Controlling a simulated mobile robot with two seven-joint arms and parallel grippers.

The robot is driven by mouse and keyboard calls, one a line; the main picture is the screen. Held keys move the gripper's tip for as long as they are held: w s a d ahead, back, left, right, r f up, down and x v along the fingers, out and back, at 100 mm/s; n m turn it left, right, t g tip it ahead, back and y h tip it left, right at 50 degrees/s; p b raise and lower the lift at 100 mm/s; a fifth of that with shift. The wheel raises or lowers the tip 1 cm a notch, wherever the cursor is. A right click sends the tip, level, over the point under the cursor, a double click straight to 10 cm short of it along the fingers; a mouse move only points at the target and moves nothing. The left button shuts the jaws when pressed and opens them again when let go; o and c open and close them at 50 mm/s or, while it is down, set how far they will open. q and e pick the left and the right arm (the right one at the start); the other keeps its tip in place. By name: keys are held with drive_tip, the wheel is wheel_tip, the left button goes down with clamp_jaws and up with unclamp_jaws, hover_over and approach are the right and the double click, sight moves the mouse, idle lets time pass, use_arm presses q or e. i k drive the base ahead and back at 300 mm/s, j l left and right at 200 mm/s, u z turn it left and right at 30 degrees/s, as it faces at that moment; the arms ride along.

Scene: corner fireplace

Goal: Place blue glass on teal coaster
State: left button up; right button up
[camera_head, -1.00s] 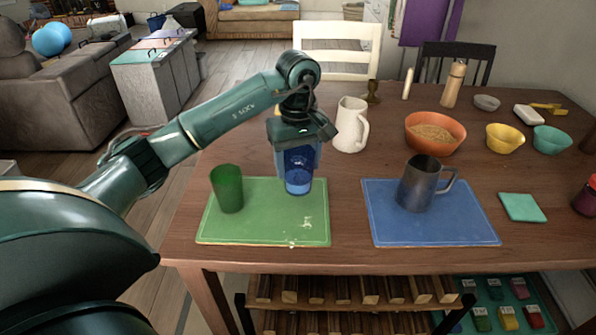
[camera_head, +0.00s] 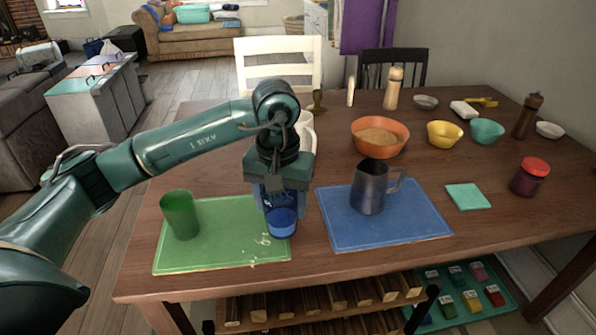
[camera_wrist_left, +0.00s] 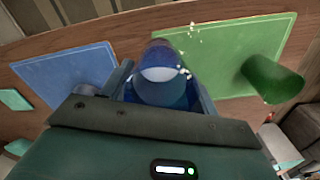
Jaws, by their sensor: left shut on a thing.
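The blue glass (camera_head: 281,224) is between the fingers of my left gripper (camera_head: 279,201), which is shut on it. It hangs near the right edge of the green mat; its height above the table is hard to tell. The left wrist view also shows the blue glass (camera_wrist_left: 160,72), its near end partly hidden by my gripper. The teal coaster (camera_head: 468,196) is a flat square with nothing on it. It lies right of the blue mat, apart from the gripper, and shows at the left edge of the wrist view (camera_wrist_left: 14,99). My right gripper is not in view.
A grey metal pitcher (camera_head: 369,187) stands on the blue mat (camera_head: 350,232), between the gripper and the coaster. A green cup (camera_head: 181,215) stands on the green mat (camera_head: 200,258). Bowls, including an orange one (camera_head: 379,150), stand behind. A red-lidded jar (camera_head: 530,178) stands right of the coaster.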

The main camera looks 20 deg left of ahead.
sight(468, 195)
drive_tip(key=z, duration=0.75)
drive_tip(key=i+j+z, duration=0.1)
drive_tip(key=i+z, duration=0.35)
drive_tip(key=i, duration=0.25)
drive_tip(key=i+j, duration=0.1)
drive_tip(key=i, duration=0.25)
